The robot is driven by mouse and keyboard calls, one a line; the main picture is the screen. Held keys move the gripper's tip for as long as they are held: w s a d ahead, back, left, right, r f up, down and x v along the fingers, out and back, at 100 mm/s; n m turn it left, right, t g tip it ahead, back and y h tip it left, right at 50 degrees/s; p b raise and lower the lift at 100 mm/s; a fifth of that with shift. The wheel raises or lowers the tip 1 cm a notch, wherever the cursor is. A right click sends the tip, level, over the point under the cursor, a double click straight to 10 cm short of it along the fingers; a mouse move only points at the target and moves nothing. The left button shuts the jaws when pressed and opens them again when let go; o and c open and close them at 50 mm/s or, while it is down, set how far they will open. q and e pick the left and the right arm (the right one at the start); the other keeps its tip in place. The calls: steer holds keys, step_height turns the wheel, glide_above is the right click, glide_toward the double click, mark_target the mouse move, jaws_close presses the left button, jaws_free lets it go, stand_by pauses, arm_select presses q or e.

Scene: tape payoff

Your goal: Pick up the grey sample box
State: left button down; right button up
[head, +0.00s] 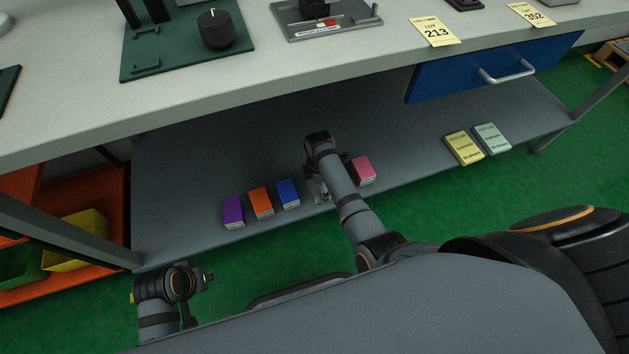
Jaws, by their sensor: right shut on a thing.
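My right arm reaches down to the grey lower shelf, and its gripper (318,184) is shut between the blue and pink boxes. A small part of the grey sample box (322,198) shows at its fingers; the wrist and forearm hide most of it. I cannot tell whether the box touches the shelf or is slightly raised. My left gripper (199,296) is at the lower left, in front of the shelf and away from the boxes; its fingers are too unclear to read.
A purple box (233,212), an orange box (261,202) and a blue box (288,193) stand left of my right gripper, a pink box (363,170) right. Two booklets (464,148) lie farther right. The worktop (330,65) with its blue drawer (470,75) overhangs the shelf (185,215).

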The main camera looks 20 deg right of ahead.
steer(key=s+r, duration=0.1)
steer(key=s+r+p, duration=0.1)
steer(key=s+r, duration=0.1)
steer(key=r, duration=0.1)
steer(key=shift+d+p, duration=0.35)
steer(key=shift+p, duration=0.05)
arm_select(q)
steer(key=s+a+f+y+p, duration=0.1)
steer(key=s+a+f+p, duration=0.1)
steer(key=f, duration=1)
steer(key=shift+a+f+g+p, duration=0.2)
steer(key=shift+a+g+p, duration=0.2)
steer(key=shift+a+p, duration=0.6)
arm_select(e)
steer(key=s+d+r, duration=0.2)
steer(key=s+r, duration=0.1)
steer(key=s, duration=0.5)
arm_select(q)
steer(key=shift+s+a, duration=0.1)
steer(key=shift+a, duration=0.05)
